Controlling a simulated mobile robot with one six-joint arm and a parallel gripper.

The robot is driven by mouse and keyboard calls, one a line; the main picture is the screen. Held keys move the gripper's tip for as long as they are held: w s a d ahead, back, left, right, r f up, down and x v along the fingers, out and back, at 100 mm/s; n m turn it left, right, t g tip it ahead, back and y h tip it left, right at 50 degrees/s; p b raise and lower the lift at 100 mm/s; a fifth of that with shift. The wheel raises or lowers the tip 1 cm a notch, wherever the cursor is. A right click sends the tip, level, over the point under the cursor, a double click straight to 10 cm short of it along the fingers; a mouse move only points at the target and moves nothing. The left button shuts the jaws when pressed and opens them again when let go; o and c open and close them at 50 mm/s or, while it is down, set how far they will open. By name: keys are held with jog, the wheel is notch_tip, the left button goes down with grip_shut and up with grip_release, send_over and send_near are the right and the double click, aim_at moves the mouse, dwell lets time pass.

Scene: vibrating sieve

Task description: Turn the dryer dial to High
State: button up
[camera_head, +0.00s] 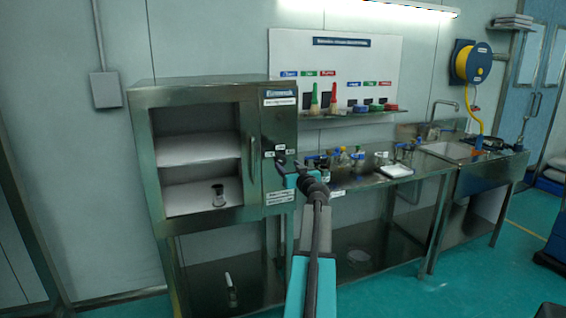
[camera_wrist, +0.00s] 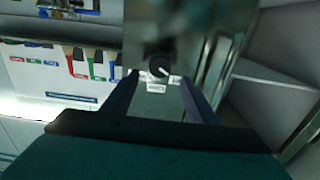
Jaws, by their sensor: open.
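The dryer (camera_head: 205,97) is a steel cabinet with two shelves behind a glass-like front and a narrow control panel (camera_head: 279,125) on its right side. In the wrist view the dial (camera_wrist: 159,66) is a round black knob with a white pointer mark, with small white labels (camera_wrist: 156,87) beside it. The picture is too small to read its setting. My gripper (camera_wrist: 158,79) is open, its two fingers on either side of the dial in that view; contact cannot be told. In the head view my gripper (camera_head: 286,172) is at the panel and hides the dial.
A dark cup (camera_head: 218,194) stands on the dryer's lower shelf. A steel bench (camera_head: 350,184) with bottles and a white tray (camera_head: 397,171) stands to the right, close beside my arm. A sink (camera_head: 455,150) and hose reel (camera_head: 472,63) are farther right. The teal floor in front is clear.

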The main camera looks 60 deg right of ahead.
aim_at(282, 161)
jog(key=shift+p+x, duration=0.6)
jog(key=shift+x, duration=2.1)
jog(key=shift+c, duration=0.3)
jog(key=c, duration=1)
